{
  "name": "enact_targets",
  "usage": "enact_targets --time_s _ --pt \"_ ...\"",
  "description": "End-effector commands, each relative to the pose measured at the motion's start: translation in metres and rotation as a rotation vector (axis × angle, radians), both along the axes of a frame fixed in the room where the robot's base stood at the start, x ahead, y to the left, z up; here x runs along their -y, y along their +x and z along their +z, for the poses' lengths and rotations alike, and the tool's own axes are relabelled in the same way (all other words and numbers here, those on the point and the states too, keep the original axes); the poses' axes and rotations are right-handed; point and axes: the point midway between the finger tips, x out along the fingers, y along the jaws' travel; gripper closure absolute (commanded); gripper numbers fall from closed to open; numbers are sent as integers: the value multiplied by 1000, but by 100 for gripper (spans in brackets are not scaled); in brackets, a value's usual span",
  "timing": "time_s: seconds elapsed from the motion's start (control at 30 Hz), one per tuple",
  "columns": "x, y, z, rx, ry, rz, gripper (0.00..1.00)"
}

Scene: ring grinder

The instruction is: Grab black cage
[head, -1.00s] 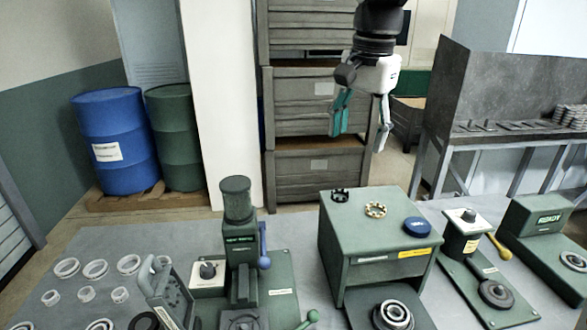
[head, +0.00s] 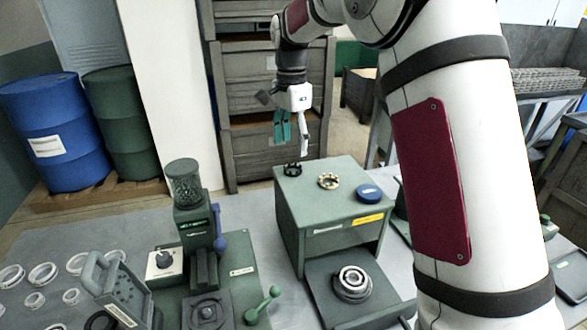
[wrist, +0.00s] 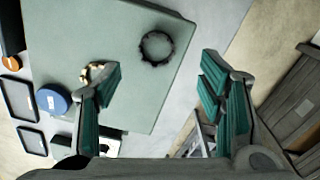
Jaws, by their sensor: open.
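The black cage (head: 292,169) is a small toothed ring lying flat on top of the green box-shaped stand (head: 318,207), near its far left corner. It also shows in the wrist view (wrist: 157,48) as a dark ring near the stand's edge. My gripper (head: 291,138) hangs just above the cage in the head view, fingers down and apart, with nothing between them. In the wrist view the teal-padded fingers (wrist: 160,100) are spread wide, and the cage appears beyond them, between their lines. The gripper is not touching the cage.
A brass-coloured cage (head: 328,181) and a blue round cap (head: 368,193) sit on the same stand, right of the black cage. A green press with a clear canister (head: 186,184) stands to the left. My arm hides much of the right side.

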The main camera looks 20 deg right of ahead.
Motion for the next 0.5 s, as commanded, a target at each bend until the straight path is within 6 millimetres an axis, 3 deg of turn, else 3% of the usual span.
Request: enact_targets --time_s 0.23,0.5 --pt "1 -3 -17 -4 0 0 37" --pt "2 -5 -54 -2 0 0 37"
